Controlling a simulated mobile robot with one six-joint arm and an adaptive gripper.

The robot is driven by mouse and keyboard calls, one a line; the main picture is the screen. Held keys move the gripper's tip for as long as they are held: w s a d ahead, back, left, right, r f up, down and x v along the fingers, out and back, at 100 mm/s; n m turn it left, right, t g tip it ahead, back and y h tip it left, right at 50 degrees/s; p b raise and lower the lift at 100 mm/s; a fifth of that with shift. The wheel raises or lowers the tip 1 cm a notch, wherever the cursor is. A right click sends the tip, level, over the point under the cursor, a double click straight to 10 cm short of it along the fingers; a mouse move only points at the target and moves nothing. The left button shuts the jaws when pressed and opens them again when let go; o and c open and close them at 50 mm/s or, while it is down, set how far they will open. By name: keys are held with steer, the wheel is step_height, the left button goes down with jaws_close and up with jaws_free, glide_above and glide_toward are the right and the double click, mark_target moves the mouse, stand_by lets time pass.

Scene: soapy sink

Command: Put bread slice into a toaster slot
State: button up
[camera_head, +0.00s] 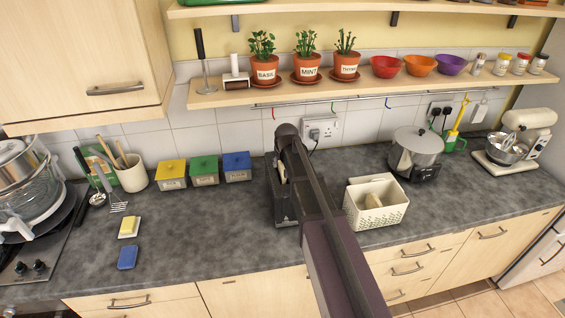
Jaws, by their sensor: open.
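The toaster (284,208) is a dark box standing on the counter in the middle of the view, partly covered by my arm. A small pale tan piece (282,170), which looks like the edge of a bread slice, shows at the toaster's top beside my arm. I cannot tell how deep it sits in a slot. My gripper (283,155) is open over the toaster, its fingers mostly hidden by my own arm. A white perforated basket (378,216) to the right of the toaster holds a tan bread piece (373,200).
Yellow (171,175), green (204,171) and blue (237,167) boxes stand left of the toaster. A lidded pot (417,150) stands right. A shelf with potted herbs (307,66) hangs above.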

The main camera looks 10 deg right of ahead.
steer(key=p+v, duration=0.8)
steer(key=v, duration=0.1)
steer(key=shift+r, duration=0.4)
steer(key=shift+s, duration=0.1)
steer(key=shift+s, duration=0.1)
stand_by(0.4)
steer(key=s+f+g, duration=0.1)
steer(key=s+g, duration=0.3)
steer(key=s, duration=2)
steer(key=shift+s+d+f+g, duration=0.15)
steer(key=shift+s+f+g, duration=0.05)
steer(key=shift+f+g, duration=0.1)
